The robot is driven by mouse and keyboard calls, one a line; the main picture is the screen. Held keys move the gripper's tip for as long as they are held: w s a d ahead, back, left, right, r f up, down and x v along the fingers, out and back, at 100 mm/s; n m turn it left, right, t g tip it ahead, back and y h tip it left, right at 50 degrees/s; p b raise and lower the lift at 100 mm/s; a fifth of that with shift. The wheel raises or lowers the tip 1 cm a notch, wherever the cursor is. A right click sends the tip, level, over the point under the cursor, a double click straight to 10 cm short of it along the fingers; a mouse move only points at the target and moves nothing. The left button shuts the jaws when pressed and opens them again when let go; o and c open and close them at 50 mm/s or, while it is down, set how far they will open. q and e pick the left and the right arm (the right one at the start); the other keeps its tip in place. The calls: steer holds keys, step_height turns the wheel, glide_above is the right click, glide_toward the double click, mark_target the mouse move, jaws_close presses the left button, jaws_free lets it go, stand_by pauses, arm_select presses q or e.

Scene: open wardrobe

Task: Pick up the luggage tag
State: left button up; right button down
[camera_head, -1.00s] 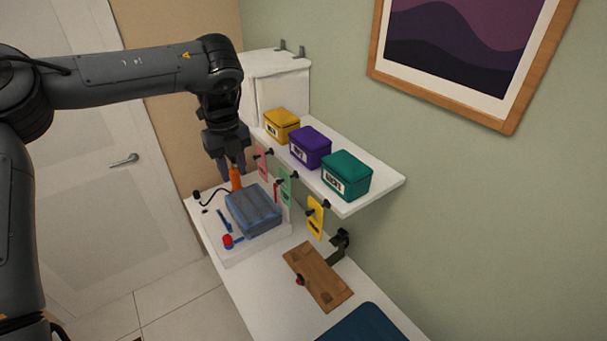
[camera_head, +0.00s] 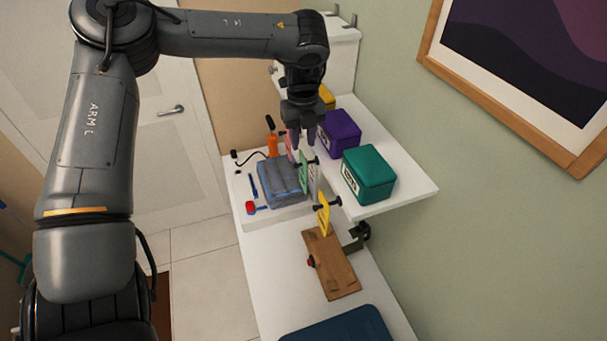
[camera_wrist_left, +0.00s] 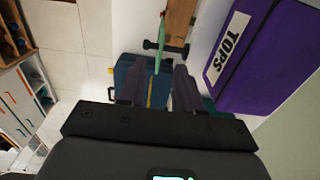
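Coloured tags hang from dark pegs along the front edge of the white shelf: a pink tag (camera_head: 291,146), a green tag (camera_head: 309,172) and a yellow tag (camera_head: 323,218). My left gripper (camera_head: 302,148) is over the shelf's front edge, close to the pink and green tags. In the left wrist view its two fingers (camera_wrist_left: 158,88) are apart, and the green tag (camera_wrist_left: 159,58) shows nearly edge-on just beyond the gap. Contact with it cannot be told. My right gripper is not in view.
A purple box (camera_head: 340,134), a teal box (camera_head: 368,173) and a partly hidden yellow box (camera_head: 327,96) stand on the shelf (camera_head: 402,187). Below are folded blue clothes (camera_head: 276,181), an orange bottle (camera_head: 272,145) and a wooden board (camera_head: 332,265).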

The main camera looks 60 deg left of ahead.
mark_target(302, 155)
arm_select(q)
steer(key=shift+f, duration=0.4)
steer(key=shift+f+p, duration=1.1)
steer(key=shift+f, duration=1.25)
jaws_close()
